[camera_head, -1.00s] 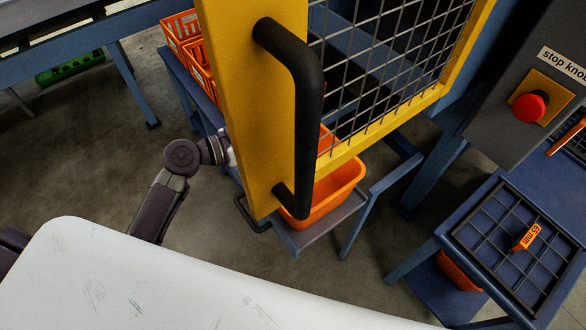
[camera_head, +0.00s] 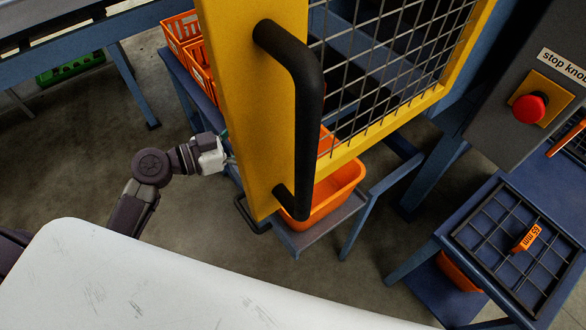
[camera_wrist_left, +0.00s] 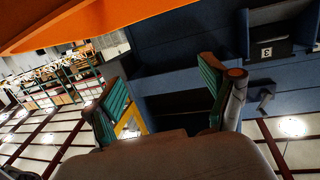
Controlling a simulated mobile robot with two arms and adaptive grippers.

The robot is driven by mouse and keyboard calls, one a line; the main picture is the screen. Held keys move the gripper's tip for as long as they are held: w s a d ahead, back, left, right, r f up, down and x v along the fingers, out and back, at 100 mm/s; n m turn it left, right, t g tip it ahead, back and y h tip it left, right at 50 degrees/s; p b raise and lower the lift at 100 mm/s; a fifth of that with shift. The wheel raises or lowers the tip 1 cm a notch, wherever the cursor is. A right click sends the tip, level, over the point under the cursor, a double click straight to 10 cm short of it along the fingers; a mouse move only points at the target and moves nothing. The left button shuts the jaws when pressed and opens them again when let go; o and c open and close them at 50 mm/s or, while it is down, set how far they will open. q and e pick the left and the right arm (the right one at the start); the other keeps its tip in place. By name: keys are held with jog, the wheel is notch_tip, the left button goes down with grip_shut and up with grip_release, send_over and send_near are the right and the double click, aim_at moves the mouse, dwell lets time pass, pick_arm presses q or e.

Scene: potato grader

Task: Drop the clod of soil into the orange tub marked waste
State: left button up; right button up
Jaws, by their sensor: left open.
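An orange tub (camera_head: 335,196) stands on a low blue stand, partly hidden behind the yellow mesh guard; I see no waste label on it. My left gripper (camera_head: 231,157) is left of the tub, its fingertips at the guard's edge. In the left wrist view my left gripper (camera_wrist_left: 165,78) has its green-padded fingers apart with nothing between them. An orange surface (camera_wrist_left: 90,20) crosses the top left of that view, close to the camera. I cannot see the clod of soil in either view. My right gripper is not in view.
The yellow guard (camera_head: 240,110) with its black handle (camera_head: 308,110) stands before the tub. Orange crates (camera_head: 185,38) are behind it at left. A red stop knob (camera_head: 530,107) and a blue table with a grid tray (camera_head: 480,235) are at right.

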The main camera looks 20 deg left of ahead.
pick_arm(q)
jog(key=v, duration=0.6)
jog(key=shift+s, duration=0.15)
